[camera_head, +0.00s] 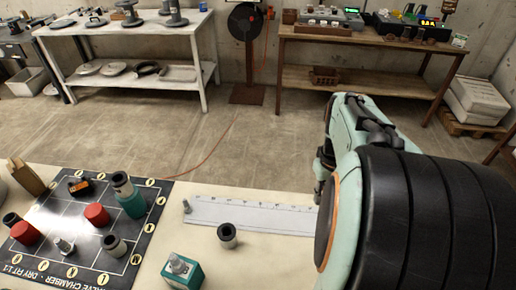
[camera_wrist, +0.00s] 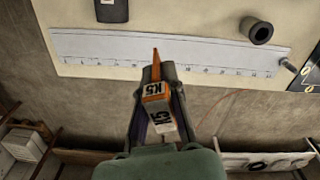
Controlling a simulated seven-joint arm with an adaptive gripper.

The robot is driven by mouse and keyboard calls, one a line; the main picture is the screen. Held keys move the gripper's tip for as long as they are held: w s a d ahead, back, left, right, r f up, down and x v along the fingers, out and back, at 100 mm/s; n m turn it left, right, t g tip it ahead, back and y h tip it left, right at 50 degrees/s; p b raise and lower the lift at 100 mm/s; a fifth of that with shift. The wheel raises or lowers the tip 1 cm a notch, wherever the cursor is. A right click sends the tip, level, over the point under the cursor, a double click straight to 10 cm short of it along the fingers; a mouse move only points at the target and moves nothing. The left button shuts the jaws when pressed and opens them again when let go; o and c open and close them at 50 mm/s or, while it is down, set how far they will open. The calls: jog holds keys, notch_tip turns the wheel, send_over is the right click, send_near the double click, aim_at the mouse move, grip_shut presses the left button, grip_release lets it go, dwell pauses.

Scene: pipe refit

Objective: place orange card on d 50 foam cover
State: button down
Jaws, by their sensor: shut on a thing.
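In the wrist view my gripper (camera_wrist: 157,75) is shut on an orange piece (camera_wrist: 155,92) with a narrow tip and black-lettered pale faces. I take it for the orange card, though its full shape is hidden. It is held above the bench edge, near the white ruler. In the head view my arm hides the held piece. No foam cover can be surely identified. A short dark hollow cylinder (camera_head: 227,236) stands in front of the ruler; it also shows in the wrist view (camera_wrist: 256,30). A teal cylinder with a pale, black-topped piece (camera_head: 127,196) stands on the black board.
The black lettered board (camera_head: 60,222) holds red cylinders, a metal fitting and other pieces. The white ruler (camera_head: 250,213) lies along the bench's far edge. A teal box with a metal fitting (camera_head: 182,272) stands at the front. Bare bench surrounds the hollow cylinder.

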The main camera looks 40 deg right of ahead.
jog(key=s+d+f+m, duration=0.1)
jog(key=s+d+m, duration=0.3)
jog(key=s, duration=0.8)
notch_tip(320, 180, down, 18)
jog(key=shift+a+f, duration=0.1)
jog(key=shift+f, duration=0.05)
jog(key=c, duration=1.2)
grip_release()
jog(key=shift+c, duration=0.2)
